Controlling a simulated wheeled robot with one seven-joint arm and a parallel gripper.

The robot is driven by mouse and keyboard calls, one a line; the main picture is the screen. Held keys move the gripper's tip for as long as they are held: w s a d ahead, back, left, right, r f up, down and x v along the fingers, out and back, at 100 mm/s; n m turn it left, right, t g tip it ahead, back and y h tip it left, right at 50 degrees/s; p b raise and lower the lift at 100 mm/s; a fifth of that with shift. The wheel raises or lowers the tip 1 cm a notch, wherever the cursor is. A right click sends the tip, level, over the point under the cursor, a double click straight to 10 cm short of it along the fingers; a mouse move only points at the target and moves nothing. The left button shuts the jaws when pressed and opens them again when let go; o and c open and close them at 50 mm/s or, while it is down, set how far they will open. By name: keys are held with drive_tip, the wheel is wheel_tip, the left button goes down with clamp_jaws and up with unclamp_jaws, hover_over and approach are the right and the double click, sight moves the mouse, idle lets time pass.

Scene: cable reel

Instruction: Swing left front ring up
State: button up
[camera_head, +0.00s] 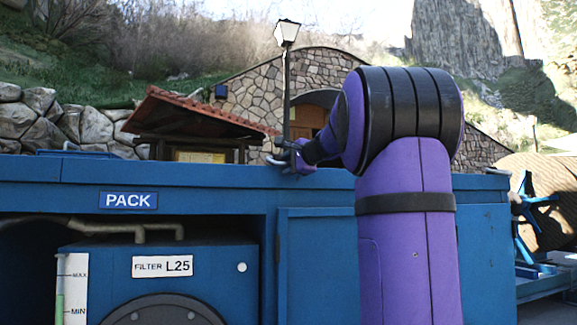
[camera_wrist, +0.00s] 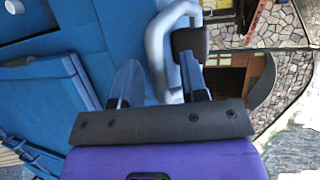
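A grey metal ring (camera_wrist: 156,50) stands at the edge of the blue casing (camera_wrist: 85,22) in the wrist view. My gripper (camera_wrist: 160,68) has its two fingers spread apart, with part of the ring showing between them. The ring lies closer to the right finger; I cannot tell whether they touch. A dark block at the right fingertip overlaps the ring's view. In the head view my gripper (camera_head: 284,154) is small, at the top edge of the blue unit (camera_head: 225,199), and the grey ring (camera_head: 276,161) shows beside it, partly hidden.
Another grey ring (camera_head: 497,171) shows at the unit's right top edge. A PACK label (camera_head: 128,200) and a filter box (camera_head: 163,267) are on the unit's front. A blue stand (camera_head: 530,225) is at the right. A lamp post (camera_head: 286,75) and stone building (camera_head: 260,95) are behind.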

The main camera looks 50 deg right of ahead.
clamp_jaws()
idle(0.4)
